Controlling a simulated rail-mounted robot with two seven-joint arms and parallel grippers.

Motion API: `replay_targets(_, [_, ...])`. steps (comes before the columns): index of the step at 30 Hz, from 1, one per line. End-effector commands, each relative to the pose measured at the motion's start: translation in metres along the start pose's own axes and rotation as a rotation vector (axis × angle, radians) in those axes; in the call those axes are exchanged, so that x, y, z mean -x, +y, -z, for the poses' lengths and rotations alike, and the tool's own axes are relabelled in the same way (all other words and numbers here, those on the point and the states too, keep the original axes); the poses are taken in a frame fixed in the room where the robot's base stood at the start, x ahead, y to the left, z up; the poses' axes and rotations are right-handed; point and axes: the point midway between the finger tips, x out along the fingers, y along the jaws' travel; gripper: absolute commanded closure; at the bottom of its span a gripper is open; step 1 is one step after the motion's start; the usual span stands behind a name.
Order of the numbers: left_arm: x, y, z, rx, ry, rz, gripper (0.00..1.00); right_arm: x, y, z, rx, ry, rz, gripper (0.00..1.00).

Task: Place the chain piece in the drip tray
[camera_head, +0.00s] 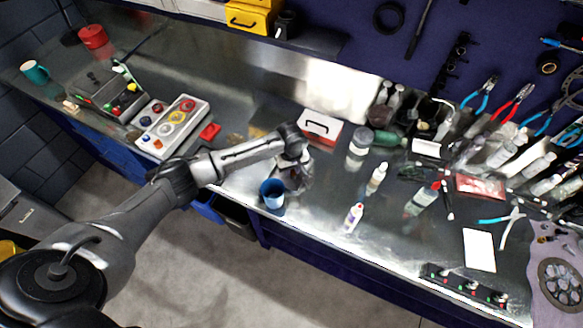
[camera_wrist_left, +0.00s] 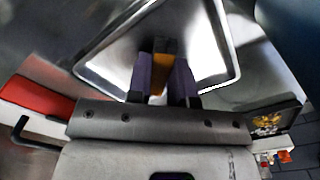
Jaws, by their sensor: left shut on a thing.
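My left gripper (camera_head: 296,170) reaches in from the left, over the front of the bench beside the blue cup. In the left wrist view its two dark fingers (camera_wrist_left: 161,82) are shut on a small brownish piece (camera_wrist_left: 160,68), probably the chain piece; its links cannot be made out. A shiny metal tray with a pale raised rim (camera_wrist_left: 236,68), which looks like the drip tray, lies behind the fingertips. The piece appears in front of the tray's inside; I cannot tell whether it touches it. In the head view the gripper hides most of that spot. My right gripper is not in view.
A blue cup (camera_head: 272,194) stands close on the near side. A red and white box (camera_head: 320,129) with a black handle is behind the gripper. Jars and bottles, including a white bottle (camera_head: 352,217), stand to the right.

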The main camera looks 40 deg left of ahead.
Motion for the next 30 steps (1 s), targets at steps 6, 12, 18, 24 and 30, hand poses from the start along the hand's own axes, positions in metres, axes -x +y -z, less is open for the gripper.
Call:
replay_targets(6, [0.001, 0.0, 0.0, 0.0, 0.001, -0.001, 1.0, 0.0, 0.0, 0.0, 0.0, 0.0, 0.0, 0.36])
replay_targets(12, [-0.002, 0.0, 0.0, 0.001, 0.0, 0.0, 0.73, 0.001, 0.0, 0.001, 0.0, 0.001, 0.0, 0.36])
replay_targets(18, [-0.002, 0.0, 0.0, 0.001, 0.001, -0.001, 0.54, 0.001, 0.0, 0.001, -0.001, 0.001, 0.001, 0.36])
replay_targets(24, [-0.002, 0.0, 0.0, 0.001, 0.001, -0.001, 0.54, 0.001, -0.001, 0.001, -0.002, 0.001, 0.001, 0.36])
replay_targets(30, [0.012, 0.001, 0.001, 0.0, 0.002, -0.003, 0.54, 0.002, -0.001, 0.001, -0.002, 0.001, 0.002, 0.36])
